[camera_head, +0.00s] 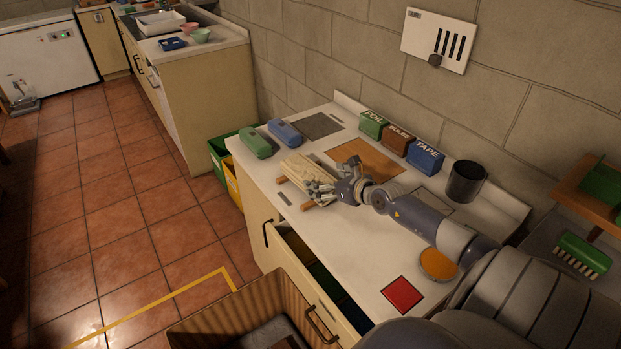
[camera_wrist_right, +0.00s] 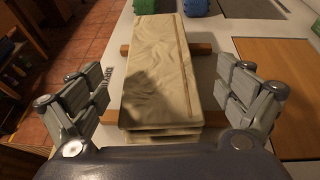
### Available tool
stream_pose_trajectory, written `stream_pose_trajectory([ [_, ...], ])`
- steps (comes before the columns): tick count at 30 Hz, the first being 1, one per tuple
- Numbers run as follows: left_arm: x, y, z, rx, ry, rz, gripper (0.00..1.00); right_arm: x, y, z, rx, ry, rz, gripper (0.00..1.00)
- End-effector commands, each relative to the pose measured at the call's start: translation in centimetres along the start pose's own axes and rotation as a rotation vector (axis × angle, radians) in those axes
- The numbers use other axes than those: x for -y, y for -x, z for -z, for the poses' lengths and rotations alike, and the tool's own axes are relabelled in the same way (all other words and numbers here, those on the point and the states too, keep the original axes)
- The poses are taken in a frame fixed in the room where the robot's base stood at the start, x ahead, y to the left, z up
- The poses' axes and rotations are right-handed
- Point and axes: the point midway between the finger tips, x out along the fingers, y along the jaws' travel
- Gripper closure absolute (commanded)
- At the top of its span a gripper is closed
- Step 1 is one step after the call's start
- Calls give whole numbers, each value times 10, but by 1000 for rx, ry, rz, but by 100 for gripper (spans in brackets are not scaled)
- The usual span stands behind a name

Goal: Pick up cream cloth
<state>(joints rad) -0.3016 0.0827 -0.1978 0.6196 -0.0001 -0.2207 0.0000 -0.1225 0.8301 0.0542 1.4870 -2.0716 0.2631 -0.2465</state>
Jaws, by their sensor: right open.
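The cream cloth (camera_head: 301,170) is a folded stack lying across wooden bars on the white counter. In the right wrist view the cloth (camera_wrist_right: 160,70) runs away from the camera, with several folded layers at its near end. My right gripper (camera_head: 322,190) is at the near end of the cloth. In the right wrist view its open fingers (camera_wrist_right: 163,92) stand on either side of the cloth, apart from it, with nothing held. My left gripper is not in view.
Boxes marked FOIL (camera_head: 373,124) and TAPE (camera_head: 425,156) and a black cup (camera_head: 466,181) line the wall side. An open drawer (camera_head: 318,290) juts from the counter front. A red square (camera_head: 402,294) lies nearer.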

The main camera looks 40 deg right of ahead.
Motion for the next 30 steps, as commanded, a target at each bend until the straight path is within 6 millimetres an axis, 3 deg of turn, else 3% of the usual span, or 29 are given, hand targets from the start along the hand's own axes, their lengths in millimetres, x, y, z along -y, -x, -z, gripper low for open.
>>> stream_pose_trajectory([
  [9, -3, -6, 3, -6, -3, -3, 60, -1, -38, -6, 4, 0, 0, 6],
  [21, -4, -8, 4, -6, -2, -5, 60, -2, -45, -6, 1, 0, 0, 6],
  [28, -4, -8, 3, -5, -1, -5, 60, -2, -45, -6, 1, 0, 0, 58],
  [30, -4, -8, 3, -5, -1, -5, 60, -2, -45, -6, 1, 0, 0, 63],
])
